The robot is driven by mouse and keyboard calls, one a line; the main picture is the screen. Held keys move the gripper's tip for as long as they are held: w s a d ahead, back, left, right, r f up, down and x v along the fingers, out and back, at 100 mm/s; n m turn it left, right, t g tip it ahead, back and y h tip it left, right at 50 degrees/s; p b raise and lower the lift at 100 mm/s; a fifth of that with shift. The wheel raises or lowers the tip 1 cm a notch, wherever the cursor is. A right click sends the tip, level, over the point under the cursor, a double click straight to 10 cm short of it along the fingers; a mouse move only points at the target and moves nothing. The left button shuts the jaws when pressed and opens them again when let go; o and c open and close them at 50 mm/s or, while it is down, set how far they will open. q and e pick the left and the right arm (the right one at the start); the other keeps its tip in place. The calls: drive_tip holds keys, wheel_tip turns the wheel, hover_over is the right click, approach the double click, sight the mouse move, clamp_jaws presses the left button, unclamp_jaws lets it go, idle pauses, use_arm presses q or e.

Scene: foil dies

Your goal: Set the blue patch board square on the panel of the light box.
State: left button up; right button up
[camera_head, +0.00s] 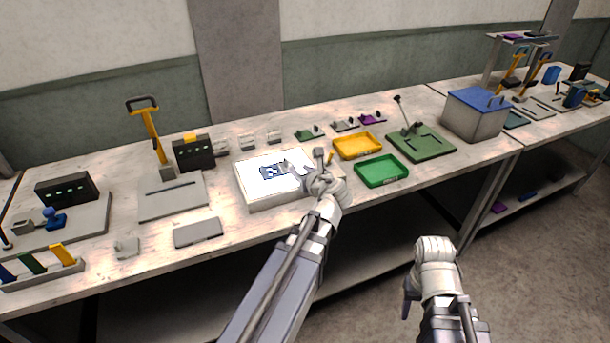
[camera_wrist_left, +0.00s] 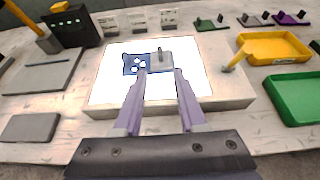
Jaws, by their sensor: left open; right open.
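The blue patch board (camera_head: 268,172) lies on the lit white panel of the light box (camera_head: 262,201), left of the panel's middle. In the left wrist view the board (camera_wrist_left: 131,64) shows white round spots and looks nearly in line with the panel edges. A grey block with an upright pin (camera_wrist_left: 170,60) adjoins its right side; I cannot tell whether they are one piece. My left gripper (camera_wrist_left: 161,73) is open, its fingertips just in front of the grey block, apparently with nothing between them. My right gripper (camera_head: 408,305) is open and empty off the table's front edge.
A yellow tray (camera_head: 357,157) and a green tray (camera_head: 403,171) stand right of the light box. A yellow-handled tool (camera_wrist_left: 236,62) is at the box's right edge. A grey plate (camera_head: 198,232) lies to the left. Small grey blocks line the back.

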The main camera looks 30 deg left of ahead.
use_arm(q)
drive_tip(key=s+d+f+n+g+h, duration=0.3)
drive_tip(key=s+d+n, duration=0.3)
drive_tip(key=d, duration=0.3)
drive_tip(key=s+d+f+n+g+h, duration=0.3)
drive_tip(key=s+d+f+n, duration=0.3)
drive_tip(key=d+n, duration=0.3)
drive_tip(key=s+d+f+n+g+h, duration=0.2)
drive_tip(key=s+d+f+n+h, duration=0.1)
drive_tip(key=s+d+n, duration=0.4)
drive_tip(key=s+d+f, duration=0.1)
drive_tip(key=d, duration=0.2)
drive_tip(key=shift+s+d+f+g, duration=0.15)
drive_tip(key=shift+d+f+g, duration=0.1)
drive_tip(key=shift+d+g, duration=0.15)
